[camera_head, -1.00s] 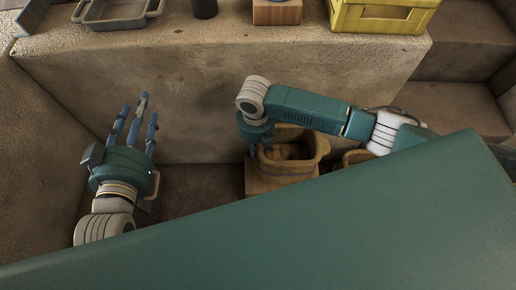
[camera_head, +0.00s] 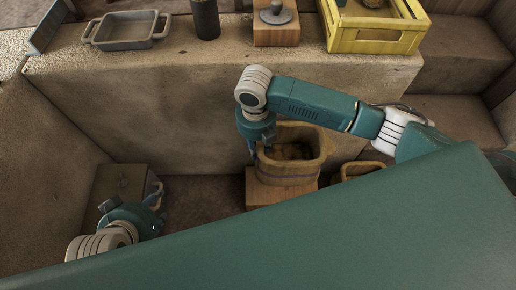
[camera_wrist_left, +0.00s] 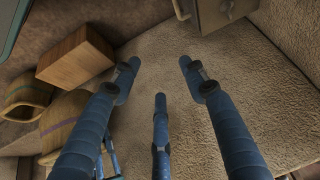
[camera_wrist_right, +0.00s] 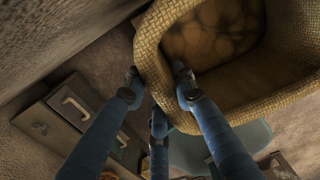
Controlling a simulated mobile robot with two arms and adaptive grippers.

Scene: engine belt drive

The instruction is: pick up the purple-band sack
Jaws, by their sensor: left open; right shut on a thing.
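The woven tan sack with a dark purplish band (camera_head: 290,177) is in the middle of the head view, above a wooden block (camera_head: 262,195). My right gripper (camera_head: 257,150) is shut on its left rim. The right wrist view shows the fingers at the sack's wall (camera_wrist_right: 152,60), with round brownish contents inside. In the left wrist view a gap shows between this sack (camera_wrist_left: 68,112) and the block (camera_wrist_left: 75,55), so it appears lifted. My left gripper (camera_head: 160,202) is open and empty at lower left; its spread fingers show in its wrist view (camera_wrist_left: 158,75).
A second sack (camera_head: 362,170) stands to the right, partly hidden by my body. A grey box with a handle (camera_head: 120,182) is beside my left gripper. The stone ledge carries a grey tray (camera_head: 125,32), a dark cylinder (camera_head: 206,20), a knobbed wooden block (camera_head: 276,36) and a yellow crate (camera_head: 375,42).

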